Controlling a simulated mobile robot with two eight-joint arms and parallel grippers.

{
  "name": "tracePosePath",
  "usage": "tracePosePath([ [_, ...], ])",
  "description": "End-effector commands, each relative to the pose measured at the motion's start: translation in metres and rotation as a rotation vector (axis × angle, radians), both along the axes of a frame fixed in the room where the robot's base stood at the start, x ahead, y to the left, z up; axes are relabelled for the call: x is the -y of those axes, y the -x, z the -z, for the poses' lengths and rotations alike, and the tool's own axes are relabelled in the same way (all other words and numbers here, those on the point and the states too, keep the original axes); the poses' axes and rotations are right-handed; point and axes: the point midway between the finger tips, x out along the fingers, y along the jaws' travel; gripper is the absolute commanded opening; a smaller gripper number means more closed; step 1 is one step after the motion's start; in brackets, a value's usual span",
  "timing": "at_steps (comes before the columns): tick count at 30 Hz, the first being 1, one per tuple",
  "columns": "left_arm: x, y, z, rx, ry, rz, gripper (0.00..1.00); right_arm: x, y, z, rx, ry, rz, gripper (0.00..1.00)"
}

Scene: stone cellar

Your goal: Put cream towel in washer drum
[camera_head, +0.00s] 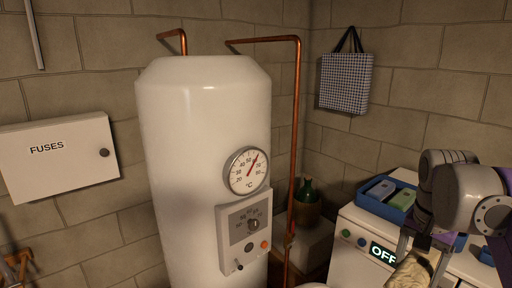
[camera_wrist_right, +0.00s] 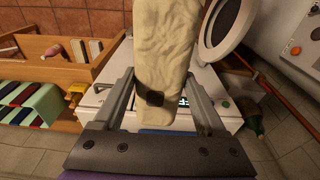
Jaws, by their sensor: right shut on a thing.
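The cream towel (camera_head: 408,271) hangs from my right gripper (camera_head: 424,240) at the lower right of the head view, partly cut off by the bottom edge. In the right wrist view the towel (camera_wrist_right: 167,42) is long and crumpled between the two fingers of my right gripper (camera_wrist_right: 160,80), which is shut on it. The white washer (camera_head: 352,264) has a lit OFF display. Its round door (camera_wrist_right: 226,28) stands open beside the towel in the wrist view. The drum is hidden. My left gripper is not in view.
A blue tray (camera_head: 390,207) with small blocks sits on the washer top. A green bottle (camera_head: 307,191) stands behind, near a copper pipe (camera_head: 296,130). A white boiler (camera_head: 190,150) fills the middle. In the wrist view there is a wooden bench (camera_wrist_right: 55,72).

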Motion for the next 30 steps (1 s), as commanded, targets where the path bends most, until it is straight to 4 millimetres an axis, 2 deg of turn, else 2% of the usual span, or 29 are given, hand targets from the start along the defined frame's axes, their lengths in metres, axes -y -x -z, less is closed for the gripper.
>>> tracePosePath([
  [1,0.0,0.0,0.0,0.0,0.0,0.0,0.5,0.0,-0.001,0.001,0.0,0.0,-0.001,0.16],
  [5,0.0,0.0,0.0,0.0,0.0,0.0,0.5,-0.003,-0.021,0.027,-0.001,-0.001,-0.059,0.16],
  [11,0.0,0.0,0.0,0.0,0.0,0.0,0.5,-0.013,-0.053,0.076,-0.003,-0.003,-0.171,0.16],
  [14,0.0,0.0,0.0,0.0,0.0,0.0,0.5,-0.023,-0.072,0.113,-0.004,-0.003,-0.248,0.16],
  [18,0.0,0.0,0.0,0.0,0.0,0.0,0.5,-0.043,-0.094,0.174,-0.005,-0.005,-0.379,0.16],
  [21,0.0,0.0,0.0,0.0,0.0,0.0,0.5,-0.061,-0.103,0.218,-0.005,-0.005,-0.474,0.16],
  [26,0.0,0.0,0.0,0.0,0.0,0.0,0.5,-0.091,-0.106,0.287,-0.003,-0.004,-0.627,0.16],
  [30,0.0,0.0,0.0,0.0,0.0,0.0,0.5,-0.116,-0.097,0.337,-0.002,-0.002,-0.746,0.16],
])
